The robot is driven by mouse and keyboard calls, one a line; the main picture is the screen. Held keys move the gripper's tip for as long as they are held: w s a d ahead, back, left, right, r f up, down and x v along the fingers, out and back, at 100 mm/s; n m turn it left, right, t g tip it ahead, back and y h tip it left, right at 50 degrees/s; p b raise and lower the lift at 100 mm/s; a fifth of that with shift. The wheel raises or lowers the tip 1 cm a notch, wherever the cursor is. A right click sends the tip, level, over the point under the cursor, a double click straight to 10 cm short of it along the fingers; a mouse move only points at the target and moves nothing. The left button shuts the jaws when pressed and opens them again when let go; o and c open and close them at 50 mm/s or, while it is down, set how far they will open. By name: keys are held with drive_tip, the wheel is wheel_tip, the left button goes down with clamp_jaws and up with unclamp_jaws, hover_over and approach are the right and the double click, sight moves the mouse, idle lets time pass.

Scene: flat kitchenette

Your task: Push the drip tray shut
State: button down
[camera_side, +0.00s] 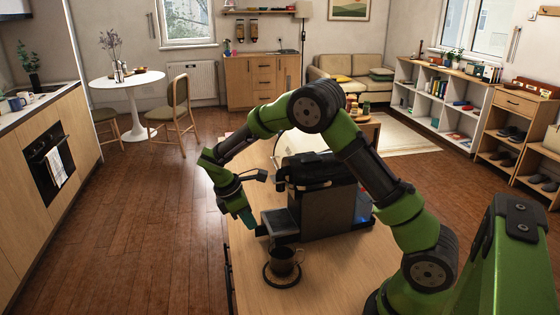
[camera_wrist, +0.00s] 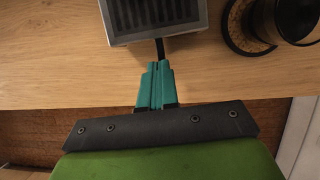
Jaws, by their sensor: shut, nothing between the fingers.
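The drip tray (camera_wrist: 154,18) shows at the top of the wrist view as a grey-rimmed tray with dark slats. A thin dark tab (camera_wrist: 160,48) sticks out from its front edge. The tray belongs to the dark coffee machine (camera_side: 325,205), at its foot in the side view; how far it stands out is hard to tell. My gripper (camera_wrist: 157,68) has teal fingers shut together and empty, pointing at the tab. In the side view my gripper (camera_side: 248,220) is in front of the machine, low by the tray. The tips are close to the tab; contact cannot be told.
A dark cup (camera_side: 283,260) stands on a round dark coaster (camera_side: 282,276) on the wooden counter (camera_side: 330,280), near the machine's front corner. The cup also shows at the wrist view's top right (camera_wrist: 291,18). The floor left of the counter is clear.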

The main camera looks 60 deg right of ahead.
drive_tip(key=shift+a, duration=0.1)
drive_tip(key=w+a, duration=0.3)
drive_tip(key=shift+a+r, duration=0.15)
drive_tip(key=v, duration=0.9)
drive_tip(key=s+a+r+m+t+y, duration=0.1)
drive_tip(key=s+r+m+t, duration=0.2)
drive_tip(key=s, duration=0.5)
drive_tip(key=s+a+r+m+t+y, duration=0.1)
drive_tip(key=s+r+m+t+y, duration=0.1)
drive_tip(key=s+m, duration=0.4)
drive_tip(key=s+a+r+m+t+y, duration=0.1)
drive_tip(key=s+r+m+t, duration=0.4)
drive_tip(key=s, duration=0.5)
drive_tip(key=shift+s+r+y, duration=0.25)
drive_tip(key=shift+r+y, duration=0.4)
drive_tip(key=shift+y, duration=0.05)
